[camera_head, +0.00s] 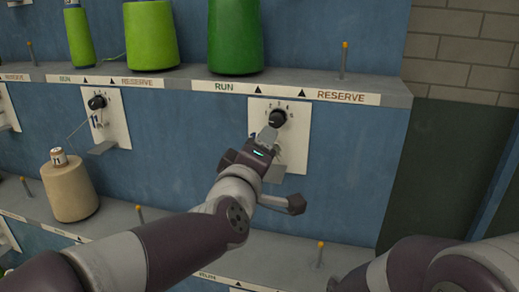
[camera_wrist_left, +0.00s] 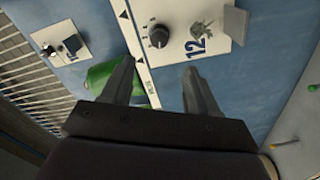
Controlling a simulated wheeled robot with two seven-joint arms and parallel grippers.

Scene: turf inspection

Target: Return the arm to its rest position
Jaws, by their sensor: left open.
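My left arm reaches up from the lower left in the head view. Its gripper (camera_head: 267,138) is in front of a white plate (camera_head: 297,148) on the blue panel, just below a black knob (camera_head: 278,118). In the left wrist view the two fingers (camera_wrist_left: 158,72) stand apart with nothing between them. The knob (camera_wrist_left: 158,37) and the plate's number 12 (camera_wrist_left: 197,46) lie beyond the fingertips. The gripper hides part of the plate in the head view. Part of my right arm shows at the lower right, but its gripper is out of view.
A shelf (camera_head: 388,92) labelled RUN and RESERVE juts out above the gripper, carrying green cones (camera_head: 236,35). A beige cone (camera_head: 69,190) stands on the lower shelf at left. Thin orange-tipped pegs (camera_head: 320,252) rise from the shelves. A brick wall (camera_head: 462,50) is at right.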

